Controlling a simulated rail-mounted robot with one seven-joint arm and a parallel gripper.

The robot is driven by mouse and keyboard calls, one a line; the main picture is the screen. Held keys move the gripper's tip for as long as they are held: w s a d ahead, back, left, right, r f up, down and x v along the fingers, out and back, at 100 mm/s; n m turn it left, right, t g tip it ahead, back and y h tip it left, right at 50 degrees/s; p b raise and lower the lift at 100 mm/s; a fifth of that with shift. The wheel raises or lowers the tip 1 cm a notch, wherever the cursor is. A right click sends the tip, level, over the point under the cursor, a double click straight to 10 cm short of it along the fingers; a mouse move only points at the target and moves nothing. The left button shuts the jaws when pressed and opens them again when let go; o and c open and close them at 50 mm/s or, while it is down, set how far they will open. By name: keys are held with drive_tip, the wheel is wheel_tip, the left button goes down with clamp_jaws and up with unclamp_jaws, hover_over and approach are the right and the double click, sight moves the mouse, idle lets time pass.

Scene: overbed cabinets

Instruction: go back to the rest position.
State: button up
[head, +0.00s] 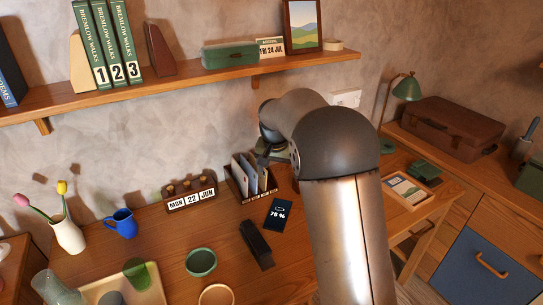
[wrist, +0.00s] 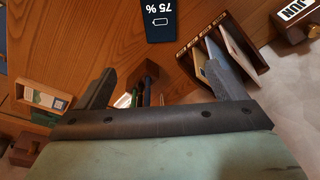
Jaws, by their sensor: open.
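My gripper (wrist: 163,78) shows in the wrist view with its two dark fingers wide apart. Nothing is held between them. In the head view my arm reaches over the desk toward the back wall, and its upper part hides most of the gripper. The gripper end is near the letter rack (head: 239,192), which holds several envelopes; I cannot tell whether they touch. In the wrist view the letter rack (wrist: 256,62) lies beyond the right finger. A dark holder with thin sticks (wrist: 146,78) shows between the fingers, farther off.
A phone (head: 278,213) with a lit screen lies before the rack. A dark case (head: 256,243), date blocks (head: 191,198), a blue mug (head: 121,223) and a green bowl (head: 201,262) stand on the desk. A wall shelf (head: 180,86) runs above. A framed tray (head: 408,191) lies right of my arm.

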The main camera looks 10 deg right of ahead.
drive_tip(key=s+n+g+y+p, duration=0.1)
drive_tip(key=s+n, duration=0.4)
drive_tip(key=s, duration=3.3)
drive_tip(key=shift+s+d+r+g, duration=0.15)
drive_tip(key=shift+s+d+g, duration=0.1)
drive_tip(key=shift+d+g, duration=0.25)
drive_tip(key=shift+a, duration=0.1)
